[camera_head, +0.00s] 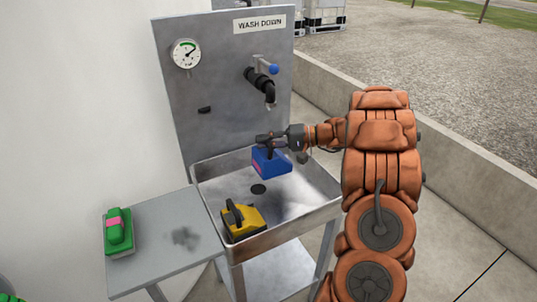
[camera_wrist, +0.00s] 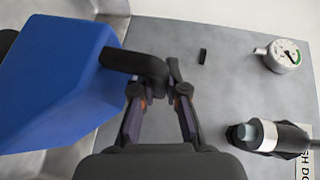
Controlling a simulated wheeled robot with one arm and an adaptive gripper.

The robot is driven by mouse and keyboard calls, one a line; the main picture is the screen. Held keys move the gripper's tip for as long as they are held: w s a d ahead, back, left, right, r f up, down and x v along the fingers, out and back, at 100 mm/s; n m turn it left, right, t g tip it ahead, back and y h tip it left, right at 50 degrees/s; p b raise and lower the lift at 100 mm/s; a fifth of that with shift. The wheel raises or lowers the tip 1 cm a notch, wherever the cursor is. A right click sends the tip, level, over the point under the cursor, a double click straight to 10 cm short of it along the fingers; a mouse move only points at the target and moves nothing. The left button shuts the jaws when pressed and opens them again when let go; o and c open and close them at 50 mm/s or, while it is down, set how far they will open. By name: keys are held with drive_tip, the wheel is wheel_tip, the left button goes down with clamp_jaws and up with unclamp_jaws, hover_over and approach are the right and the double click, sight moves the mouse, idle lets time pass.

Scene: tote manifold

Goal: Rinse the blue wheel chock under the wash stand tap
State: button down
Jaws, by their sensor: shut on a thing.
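The blue wheel chock (camera_head: 270,162) hangs from my gripper (camera_head: 270,139) over the sink basin (camera_head: 297,217) of the wash stand. In the wrist view the chock (camera_wrist: 55,80) fills the left side, and my gripper (camera_wrist: 160,92) is shut on its black handle. A pink patch shows on the chock's left face. The black tap (camera_head: 262,82) with a blue knob sticks out of the grey back panel above the chock. No water shows at its spout. The tap also shows at the lower right of the wrist view (camera_wrist: 268,136).
A yellow chock (camera_head: 244,220) with a black handle sits in the basin's front left, near the dark drain. A green block with a pink band (camera_head: 118,231) lies on the side shelf (camera_head: 160,255), beside a dark smudge. A gauge (camera_head: 186,54) is on the panel. A low wall (camera_head: 400,125) runs behind.

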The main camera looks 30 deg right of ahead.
drive_tip(key=shift+s+a+r+b, duration=0.15)
drive_tip(key=shift+s+b, duration=0.85)
drive_tip(key=shift+s, duration=0.35)
drive_tip(key=s+r+b, duration=0.1)
drive_tip(key=s+b, duration=0.1)
drive_tip(key=s, duration=0.3)
drive_tip(key=s+a+r+b, duration=0.1)
drive_tip(key=s+b, duration=0.2)
drive_tip(key=s, duration=0.3)
drive_tip(key=shift+r+h, duration=0.3)
drive_tip(key=shift+s, duration=0.1)
